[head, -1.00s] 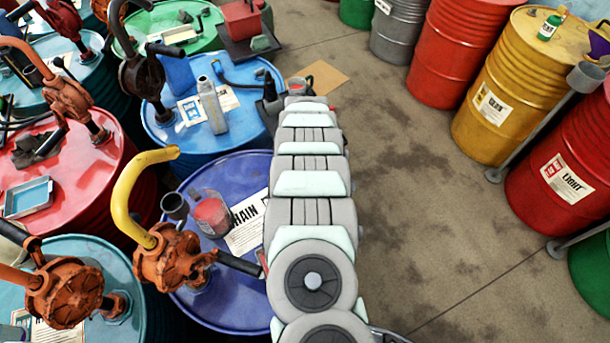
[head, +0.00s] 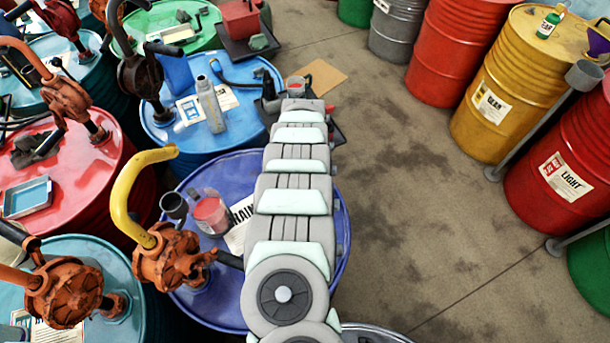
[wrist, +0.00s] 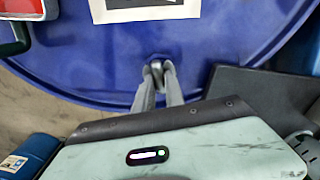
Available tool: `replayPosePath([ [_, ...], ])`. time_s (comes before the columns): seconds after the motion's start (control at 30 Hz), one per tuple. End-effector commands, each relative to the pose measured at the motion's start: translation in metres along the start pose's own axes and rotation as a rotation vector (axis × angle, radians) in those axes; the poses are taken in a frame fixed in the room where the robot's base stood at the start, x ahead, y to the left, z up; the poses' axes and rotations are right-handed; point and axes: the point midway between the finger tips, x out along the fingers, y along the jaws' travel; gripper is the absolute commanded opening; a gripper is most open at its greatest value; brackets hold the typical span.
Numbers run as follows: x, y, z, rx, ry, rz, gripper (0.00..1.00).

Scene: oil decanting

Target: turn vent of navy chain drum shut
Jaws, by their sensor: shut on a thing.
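The navy chain drum (head: 200,310) stands at the lower middle of the head view, its white label (head: 240,215) partly covered by my arm. In the wrist view the navy drum top (wrist: 235,45) fills the upper part. My gripper (wrist: 158,76) is near the drum's rim there, its two grey fingers shut on the small metal vent (wrist: 157,66). The fingertips cover most of the vent, so its turn position is hard to tell. In the head view my arm hides the gripper and the vent.
A rusty pump with a yellow spout (head: 135,190) and a reddish jug (head: 210,213) stand at the navy drum's left. A blue drum (head: 165,135) with a grey bottle (head: 211,105) is behind. A dark tray (wrist: 265,92) shows beyond the rim.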

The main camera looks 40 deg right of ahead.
Motion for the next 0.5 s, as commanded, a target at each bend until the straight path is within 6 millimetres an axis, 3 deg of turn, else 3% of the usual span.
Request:
replayPosePath([
  [0.17,0.0003,0.0,0.0,0.002,0.0,-0.001,0.0],
  [0.2,0.0003,-0.0001,0.0,0.002,0.0,-0.001,0.18],
  [0.43,0.0003,0.0001,0.0,0.001,0.0,0.0,0.36],
  [0.5,0.0002,0.0001,0.0,0.0,0.0,0.0,0.36],
])
